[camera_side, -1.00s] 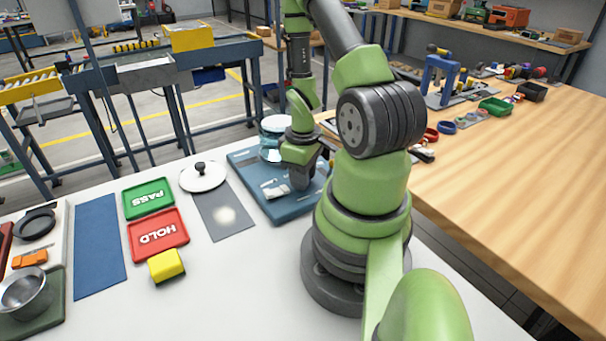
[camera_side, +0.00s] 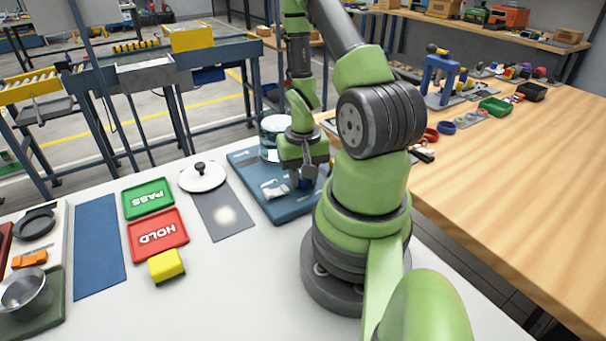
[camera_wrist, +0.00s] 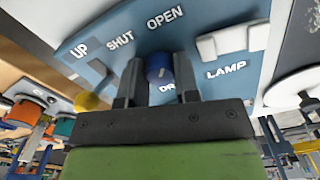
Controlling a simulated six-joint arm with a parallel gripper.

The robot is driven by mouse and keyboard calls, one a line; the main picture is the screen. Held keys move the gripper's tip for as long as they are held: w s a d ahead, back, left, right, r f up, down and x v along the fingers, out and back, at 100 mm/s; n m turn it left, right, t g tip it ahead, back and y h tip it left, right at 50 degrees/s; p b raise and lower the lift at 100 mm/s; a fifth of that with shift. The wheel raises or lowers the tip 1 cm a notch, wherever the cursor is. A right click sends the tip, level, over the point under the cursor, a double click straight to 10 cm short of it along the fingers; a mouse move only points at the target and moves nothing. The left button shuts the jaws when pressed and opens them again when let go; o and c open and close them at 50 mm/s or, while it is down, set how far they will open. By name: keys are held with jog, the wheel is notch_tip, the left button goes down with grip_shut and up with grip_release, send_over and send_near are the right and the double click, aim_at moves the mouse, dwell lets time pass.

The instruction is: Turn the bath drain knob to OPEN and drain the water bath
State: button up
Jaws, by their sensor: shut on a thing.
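The blue panel (camera_side: 286,211) lies on the white table and also shows in the wrist view (camera_wrist: 210,18). There it carries the words UP, SHUT, OPEN and LAMP, and a partly hidden word starting DR. My gripper (camera_wrist: 157,74) points down at the panel and is shut on the small blue drain knob (camera_wrist: 158,66), one finger on each side. I cannot tell which word the knob points to. In the side view my gripper (camera_side: 304,176) is low over the panel. The clear glass bath (camera_side: 270,142) stands behind it, partly hidden; its water level is unclear.
A white switch block (camera_wrist: 232,40) sits beside the knob. Green PASS (camera_side: 165,187) and red HOLD (camera_side: 176,222) trays and a yellow block (camera_side: 166,265) are farther left.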

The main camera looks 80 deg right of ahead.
jog(key=shift+s+m, duration=0.1)
jog(key=shift+m, duration=0.5)
jog(key=o, duration=0.9)
